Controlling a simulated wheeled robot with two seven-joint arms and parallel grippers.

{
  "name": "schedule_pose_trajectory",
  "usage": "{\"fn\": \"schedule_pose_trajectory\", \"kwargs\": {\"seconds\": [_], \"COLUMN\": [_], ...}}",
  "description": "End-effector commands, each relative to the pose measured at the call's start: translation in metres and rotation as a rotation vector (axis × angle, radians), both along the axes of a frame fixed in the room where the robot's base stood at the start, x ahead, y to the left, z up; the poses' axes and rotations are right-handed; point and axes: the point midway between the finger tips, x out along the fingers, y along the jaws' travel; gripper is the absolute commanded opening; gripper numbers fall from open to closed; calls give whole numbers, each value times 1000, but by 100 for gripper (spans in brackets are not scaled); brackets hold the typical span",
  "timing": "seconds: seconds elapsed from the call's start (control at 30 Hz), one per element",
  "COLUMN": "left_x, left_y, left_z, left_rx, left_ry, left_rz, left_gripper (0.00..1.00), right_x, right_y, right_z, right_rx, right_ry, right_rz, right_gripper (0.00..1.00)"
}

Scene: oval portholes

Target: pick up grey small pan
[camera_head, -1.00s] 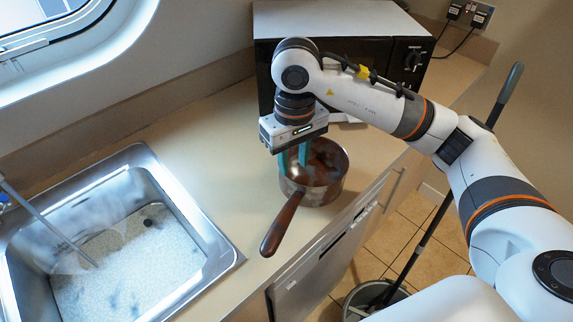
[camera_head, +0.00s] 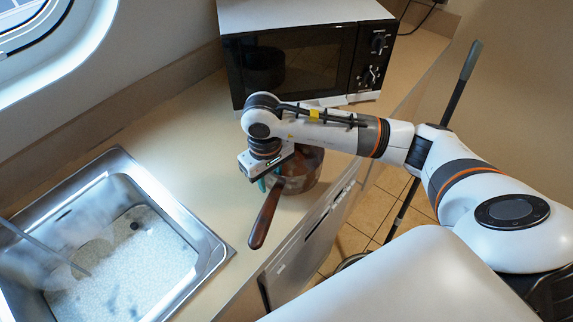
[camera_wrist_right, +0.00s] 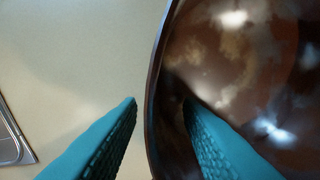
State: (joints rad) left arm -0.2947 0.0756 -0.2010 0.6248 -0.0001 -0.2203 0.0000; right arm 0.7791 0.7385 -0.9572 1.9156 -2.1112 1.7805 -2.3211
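The small pan (camera_head: 305,172), with a shiny grey-brown metal body and a long brown handle (camera_head: 266,217), stands on the counter in front of the microwave. Its handle points toward the front left. My right gripper (camera_head: 268,181) is down at the pan's left rim; the arm hides part of the pan. In the right wrist view, the teal fingers of the gripper (camera_wrist_right: 160,103) are apart and straddle the pan wall (camera_wrist_right: 156,70). One finger is outside, over the counter, and the other is inside the pan. Gaps show beside the wall. My left gripper is not in view.
A microwave (camera_head: 292,14) stands behind the pan. A steel sink (camera_head: 184,216) is set in the counter (camera_head: 150,125) at the left. A pole (camera_head: 459,100) leans at the right, beyond the counter's edge. Bare counter lies between sink and pan.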

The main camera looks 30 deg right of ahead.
Motion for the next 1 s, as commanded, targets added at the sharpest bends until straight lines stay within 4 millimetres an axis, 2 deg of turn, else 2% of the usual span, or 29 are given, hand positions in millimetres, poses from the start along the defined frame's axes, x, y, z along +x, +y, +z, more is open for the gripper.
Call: {"fn": "schedule_pose_trajectory", "kwargs": {"seconds": [0.13, 0.37, 0.5, 0.57, 1.0], "left_x": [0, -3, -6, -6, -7], "left_y": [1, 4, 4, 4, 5], "left_z": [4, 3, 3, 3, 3], "left_rx": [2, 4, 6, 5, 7], "left_ry": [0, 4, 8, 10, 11], "left_rz": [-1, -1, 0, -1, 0], "left_gripper": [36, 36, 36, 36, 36], "right_x": [0, 0, 0, 0, 0], "right_y": [0, -1, -1, -1, 0], "right_z": [-12, -13, -13, -13, -13], "right_rx": [0, 0, 0, 0, 0], "right_ry": [1, -1, -1, -1, -1], "right_rz": [1, 1, 1, 1, 1], "right_gripper": [32, 31, 8, 0, 0]}}
